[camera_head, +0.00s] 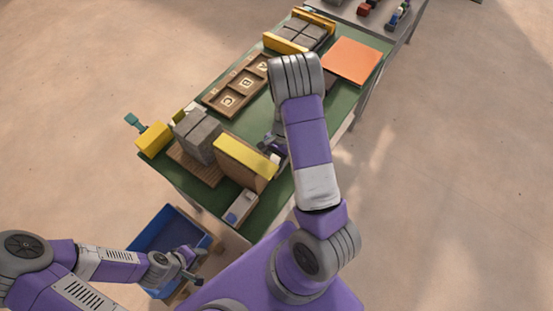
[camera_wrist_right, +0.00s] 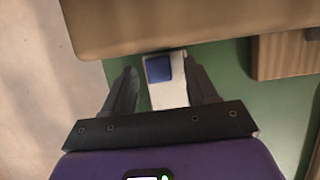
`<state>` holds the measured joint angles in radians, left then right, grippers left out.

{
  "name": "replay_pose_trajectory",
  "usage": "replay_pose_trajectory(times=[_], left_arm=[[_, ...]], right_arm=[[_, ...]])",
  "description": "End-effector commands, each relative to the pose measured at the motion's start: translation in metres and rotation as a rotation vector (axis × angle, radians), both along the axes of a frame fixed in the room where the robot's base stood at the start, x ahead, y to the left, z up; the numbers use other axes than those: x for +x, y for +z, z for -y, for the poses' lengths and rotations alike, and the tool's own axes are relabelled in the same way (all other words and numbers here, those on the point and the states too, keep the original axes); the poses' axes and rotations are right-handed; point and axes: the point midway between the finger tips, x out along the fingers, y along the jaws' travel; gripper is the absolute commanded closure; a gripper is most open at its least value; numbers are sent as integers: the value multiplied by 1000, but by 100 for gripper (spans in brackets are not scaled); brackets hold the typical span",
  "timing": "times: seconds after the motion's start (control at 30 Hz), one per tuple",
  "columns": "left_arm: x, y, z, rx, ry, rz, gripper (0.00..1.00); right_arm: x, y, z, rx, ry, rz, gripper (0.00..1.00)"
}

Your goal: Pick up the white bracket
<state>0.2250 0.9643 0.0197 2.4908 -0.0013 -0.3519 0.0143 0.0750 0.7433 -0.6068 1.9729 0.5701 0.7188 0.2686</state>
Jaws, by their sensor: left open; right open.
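A white piece with a blue square on it (camera_wrist_right: 168,94), which I take for the bracket, lies between the fingers of my right gripper (camera_wrist_right: 160,74) in the right wrist view. The fingers are open, with a gap on each side. My left gripper (camera_head: 192,264) is open and empty over the blue bin.
A wooden board with a yellow top (camera_head: 246,158) stands close beside the piece, with grey blocks (camera_head: 197,134) behind it. The blue bin (camera_head: 160,232) is beside the green table (camera_head: 262,212). A lettered wooden tray (camera_head: 212,101) and an orange sheet (camera_head: 352,61) lie farther back.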

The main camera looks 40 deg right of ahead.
Motion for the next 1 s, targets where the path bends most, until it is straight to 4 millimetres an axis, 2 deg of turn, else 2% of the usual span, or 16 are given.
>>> replay_pose_trajectory(times=[0.2, 0.23, 0.6, 0.87, 1.0], left_arm=[[0, 0, 0, 0, 0, 0, 57], [0, 0, 0, 0, 0, 0, 57], [0, 0, 0, 0, 0, 0, 57], [0, 0, 0, 0, 0, 0, 57], [0, 2, 0, 0, 0, 0, 57]], right_arm=[[0, -1, 0, 0, -1, 1, 43], [0, -1, 0, 0, -1, 1, 46], [0, -1, 0, 0, -1, 1, 100], [0, 0, 0, 0, 0, 1, 100], [0, 7, 0, 0, -1, 2, 100]])
